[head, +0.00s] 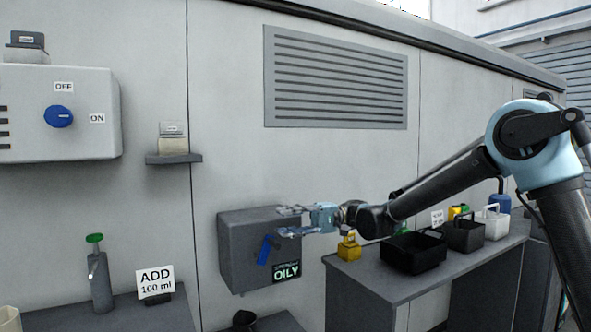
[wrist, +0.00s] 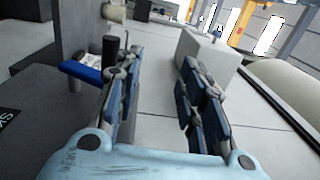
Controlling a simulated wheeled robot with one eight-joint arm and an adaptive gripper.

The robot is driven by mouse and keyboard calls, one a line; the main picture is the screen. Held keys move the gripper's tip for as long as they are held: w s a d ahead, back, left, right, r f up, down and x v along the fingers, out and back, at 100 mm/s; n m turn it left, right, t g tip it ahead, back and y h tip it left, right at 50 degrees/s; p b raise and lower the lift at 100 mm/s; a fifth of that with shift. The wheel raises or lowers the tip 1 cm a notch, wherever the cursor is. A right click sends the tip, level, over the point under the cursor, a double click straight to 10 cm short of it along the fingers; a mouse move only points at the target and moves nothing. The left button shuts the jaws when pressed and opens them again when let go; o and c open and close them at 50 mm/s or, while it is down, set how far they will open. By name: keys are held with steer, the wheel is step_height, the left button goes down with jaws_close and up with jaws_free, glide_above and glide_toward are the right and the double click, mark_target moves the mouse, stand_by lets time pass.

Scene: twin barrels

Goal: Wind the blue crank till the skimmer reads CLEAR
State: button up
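The skimmer is a dark grey box (head: 238,250) on the wall, and its display (head: 287,271) reads OILY. The blue crank (head: 264,251) is on the box's front, its arm hanging down at a slight slant. In the wrist view the blue crank arm (wrist: 80,70) is at the left, with a dark upright grip (wrist: 110,50) at its end. My gripper (head: 286,221) is in front of the box, above the display. Its fingers (wrist: 157,75) are apart with nothing between them. The crank's grip is beside the left finger, outside the gap; I cannot tell whether they touch.
A grey bench (head: 370,278) to the right holds a yellow weight-like object (head: 349,247), a black bin (head: 412,252) and other containers. A lower ledge with an ADD 100 ml sign (head: 155,281) and a bottle (head: 100,280) is at left. A knob box (head: 70,140) hangs above.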

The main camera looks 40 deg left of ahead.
step_height(320, 180, up, 15)
steer(key=w, duration=0.1)
steer(key=shift+d, duration=0.25)
stand_by(1.8)
